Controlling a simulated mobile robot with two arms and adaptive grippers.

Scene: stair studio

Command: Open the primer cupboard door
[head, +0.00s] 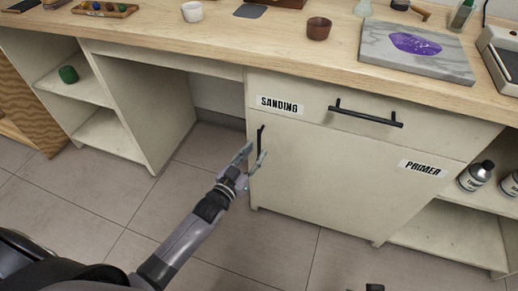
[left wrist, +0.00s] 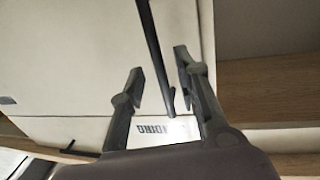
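The primer cupboard door (head: 330,165) is a cream panel under the drawer, with a PRIMER label (head: 422,167) at its upper right. It looks closed. Its vertical black handle (head: 260,140) is near the door's left edge. My left gripper (head: 254,158) is open at the handle's lower part. In the left wrist view the handle (left wrist: 155,50) runs between the spread fingers of that gripper (left wrist: 158,72), with a gap on each side. I cannot tell whether the fingertips reach its depth. Small dark tips at the head view's bottom edge may be my right gripper (head: 365,288).
A drawer (head: 300,90) with a SANDING label and black bar handle (head: 365,116) is directly above the door. Open shelves with bottles (head: 475,176) are at right. An open knee space is left of the cupboard. The tiled floor (head: 190,215) in front is clear.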

